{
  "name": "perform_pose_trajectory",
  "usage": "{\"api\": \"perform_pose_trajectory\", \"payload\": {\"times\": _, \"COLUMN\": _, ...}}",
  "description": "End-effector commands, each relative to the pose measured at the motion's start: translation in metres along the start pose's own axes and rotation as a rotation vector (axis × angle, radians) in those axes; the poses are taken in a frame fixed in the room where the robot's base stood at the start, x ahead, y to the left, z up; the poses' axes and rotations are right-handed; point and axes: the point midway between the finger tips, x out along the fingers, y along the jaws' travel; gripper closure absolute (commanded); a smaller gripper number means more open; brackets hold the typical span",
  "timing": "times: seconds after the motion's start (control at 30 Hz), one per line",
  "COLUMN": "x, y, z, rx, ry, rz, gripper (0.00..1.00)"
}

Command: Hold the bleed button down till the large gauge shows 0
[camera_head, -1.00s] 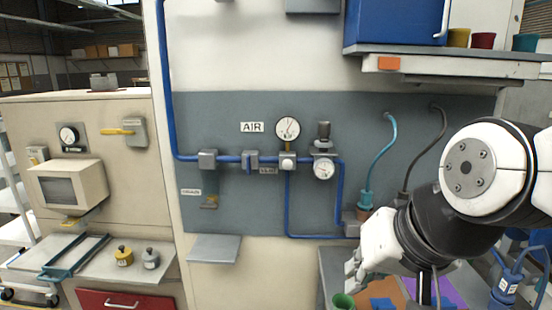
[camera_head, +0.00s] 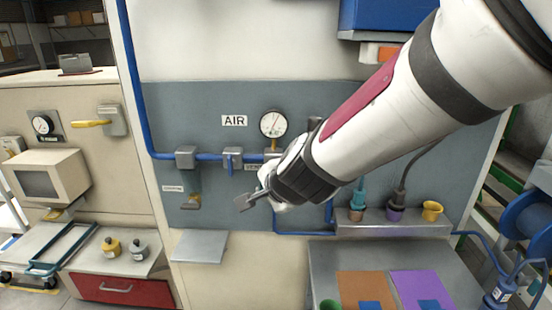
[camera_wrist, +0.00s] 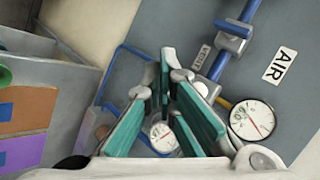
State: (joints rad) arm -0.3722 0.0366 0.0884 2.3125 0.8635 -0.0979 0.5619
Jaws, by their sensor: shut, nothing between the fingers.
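The large gauge (camera_head: 273,123) is a white dial on the grey panel, right of the AIR label (camera_head: 234,120); it also shows in the wrist view (camera_wrist: 251,119). I cannot read its value. A small round white button (camera_wrist: 201,88) sits on the pipe block beside a small label in the wrist view; my gripper and arm hide it in the head view. A smaller gauge (camera_wrist: 162,136) shows between my fingers. My gripper (camera_head: 250,199) is shut and empty, in front of the panel below the large gauge. Contact with the button is not visible.
A blue pipe (camera_head: 208,156) with a blue valve handle (camera_head: 233,160) runs along the panel. A small grey shelf (camera_head: 199,246) is below. Pots (camera_head: 432,210) stand on a ledge at right. A bench with orange and purple mats (camera_head: 362,288) lies below.

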Motion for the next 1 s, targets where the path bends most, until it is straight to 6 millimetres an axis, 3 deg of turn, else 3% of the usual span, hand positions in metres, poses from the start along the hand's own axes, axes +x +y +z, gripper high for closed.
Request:
{"api": "perform_pose_trajectory", "payload": {"times": 0.43, "x": 0.006, "y": -0.004, "z": -0.004, "rx": -0.002, "ry": -0.001, "rz": -0.001, "gripper": 1.0}}
{"api": "perform_pose_trajectory", "payload": {"times": 1.0, "x": 0.053, "y": -0.039, "z": -0.038, "rx": -0.003, "ry": -0.001, "rz": 0.0, "gripper": 1.0}}
